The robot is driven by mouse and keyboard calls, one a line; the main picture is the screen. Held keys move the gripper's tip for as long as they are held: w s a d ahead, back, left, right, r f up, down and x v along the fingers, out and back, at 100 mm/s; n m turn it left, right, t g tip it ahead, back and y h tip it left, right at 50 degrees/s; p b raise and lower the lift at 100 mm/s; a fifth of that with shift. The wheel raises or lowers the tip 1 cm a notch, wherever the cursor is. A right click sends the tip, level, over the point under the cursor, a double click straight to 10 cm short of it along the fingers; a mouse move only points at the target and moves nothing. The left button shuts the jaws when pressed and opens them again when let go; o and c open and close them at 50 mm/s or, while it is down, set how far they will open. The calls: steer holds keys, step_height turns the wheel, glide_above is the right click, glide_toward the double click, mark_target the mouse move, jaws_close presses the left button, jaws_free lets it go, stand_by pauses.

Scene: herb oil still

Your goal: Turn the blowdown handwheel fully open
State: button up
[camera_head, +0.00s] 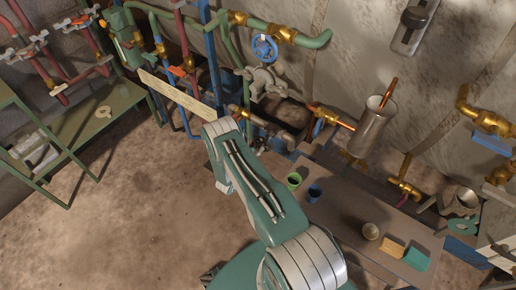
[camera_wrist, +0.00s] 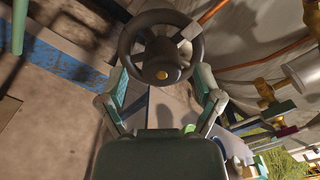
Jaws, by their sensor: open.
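In the wrist view a dark handwheel (camera_wrist: 137,28) with a brass hub nut faces me, straight ahead. A pale tab shows on its upper right rim. My gripper (camera_wrist: 162,78) is open, with one finger on each side of the wheel's lower part. The fingertips appear close to the rim; I cannot tell whether they touch it. The space between the fingers holds nothing gripped. In the head view my arm reaches up toward the pipework, and I cannot clearly make out the gripper or this dark wheel there.
A blue handwheel (camera_head: 264,48) sits on the wall pipework. A copper-tipped grey vessel (camera_head: 372,128) stands to the right. The floor (camera_head: 130,205) at left is clear.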

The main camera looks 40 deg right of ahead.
steer(key=shift+w+d, duration=0.2)
steer(key=shift+d, duration=0.4)
steer(key=c, duration=1.2)
steer(key=shift+o, duration=0.2)
steer(key=shift+a, duration=0.1)
